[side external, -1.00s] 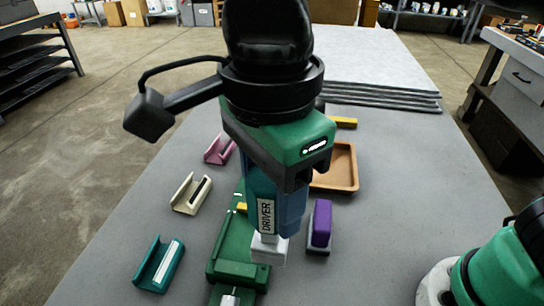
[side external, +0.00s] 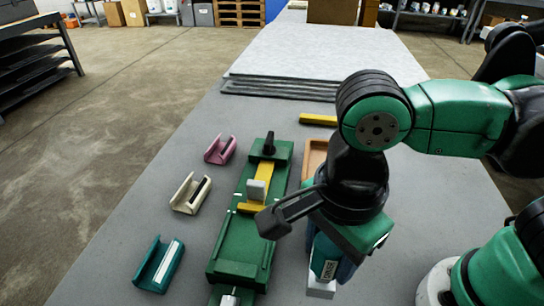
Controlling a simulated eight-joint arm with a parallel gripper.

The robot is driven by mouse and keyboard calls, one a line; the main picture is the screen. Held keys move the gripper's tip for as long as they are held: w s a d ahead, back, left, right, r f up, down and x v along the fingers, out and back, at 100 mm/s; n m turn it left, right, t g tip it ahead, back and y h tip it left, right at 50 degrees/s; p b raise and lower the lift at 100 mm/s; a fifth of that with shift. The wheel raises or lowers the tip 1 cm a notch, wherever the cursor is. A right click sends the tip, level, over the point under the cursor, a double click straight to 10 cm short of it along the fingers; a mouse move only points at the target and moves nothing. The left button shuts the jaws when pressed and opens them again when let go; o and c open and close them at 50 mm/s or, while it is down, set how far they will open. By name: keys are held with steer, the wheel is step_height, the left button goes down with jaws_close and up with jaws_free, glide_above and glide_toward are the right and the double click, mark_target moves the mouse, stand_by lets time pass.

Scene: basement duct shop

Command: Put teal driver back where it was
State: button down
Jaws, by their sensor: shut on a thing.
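My gripper (side external: 343,240) is shut on the teal driver (side external: 325,270), right of the green fixture. The driver hangs upright, with its lettered label and white lower end showing; its upper part is hidden by the jaws. I cannot tell how high its lower end is above the table. An open teal holder (side external: 158,264) with a pale strip stands at the front left, with no driver in it.
A cream holder (side external: 190,194) and a pink holder (side external: 220,149) stand behind the teal one. The green fixture (side external: 234,268) carries a yellow piece. A brown tray (side external: 312,158) is partly hidden. Grey sheets (side external: 330,65) lie stacked at the back.

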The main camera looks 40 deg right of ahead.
mark_target(323, 278)
steer(key=shift+f, duration=3.15)
steer(key=shift+f, duration=0.1)
steer(key=shift+c, duration=1.6)
jaws_free()
